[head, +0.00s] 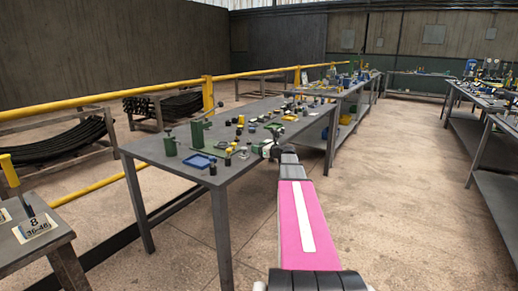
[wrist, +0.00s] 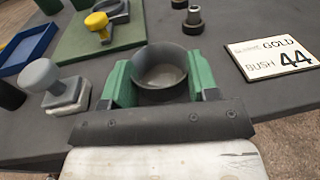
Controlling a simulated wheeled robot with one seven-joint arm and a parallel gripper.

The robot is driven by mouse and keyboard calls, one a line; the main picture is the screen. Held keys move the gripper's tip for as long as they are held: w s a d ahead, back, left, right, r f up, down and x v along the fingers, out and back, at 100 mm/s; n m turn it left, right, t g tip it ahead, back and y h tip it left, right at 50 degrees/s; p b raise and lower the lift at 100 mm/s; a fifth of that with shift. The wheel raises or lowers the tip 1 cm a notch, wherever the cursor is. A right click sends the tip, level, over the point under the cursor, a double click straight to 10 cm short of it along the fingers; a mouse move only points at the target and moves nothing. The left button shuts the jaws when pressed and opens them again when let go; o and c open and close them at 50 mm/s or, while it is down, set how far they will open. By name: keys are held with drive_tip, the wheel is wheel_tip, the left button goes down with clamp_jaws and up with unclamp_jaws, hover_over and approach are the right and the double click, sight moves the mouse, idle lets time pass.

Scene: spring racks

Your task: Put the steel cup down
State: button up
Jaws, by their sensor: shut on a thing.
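The steel cup (wrist: 161,68) is a round, dark grey, open-topped cup in the middle of the wrist view. My gripper (wrist: 161,82) is shut on it, with one green finger on each side of its wall. The inside of the cup shows and looks empty. Its underside is hidden, so I cannot tell whether it touches the table. In the head view my gripper (head: 271,150) is at the right edge of the near grey table (head: 240,178), and the cup is too small to make out clearly.
A grey-knobbed block (wrist: 65,95) stands left of the cup. A green board (wrist: 78,45) with a yellow-knobbed piece (wrist: 97,24) and a blue tray (wrist: 32,42) lie beyond. A dark bush (wrist: 193,22) stands behind. A "BUSH 44" card (wrist: 270,58) lies right, near the table edge.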

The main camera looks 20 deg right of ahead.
drive_tip(key=shift+s+f, duration=0.1)
drive_tip(key=shift+f, duration=0.5)
drive_tip(key=o, duration=1.1)
drive_tip(key=shift+f, duration=0.1)
drive_tip(key=shift+a, duration=0.1)
drive_tip(key=shift+r, duration=0.35)
drive_tip(key=shift+s+r, duration=0.25)
drive_tip(key=v, duration=1.1)
drive_tip(key=shift+s+d+r, duration=0.1)
drive_tip(key=shift+d+r, duration=0.15)
drive_tip(key=shift+d, duration=0.1)
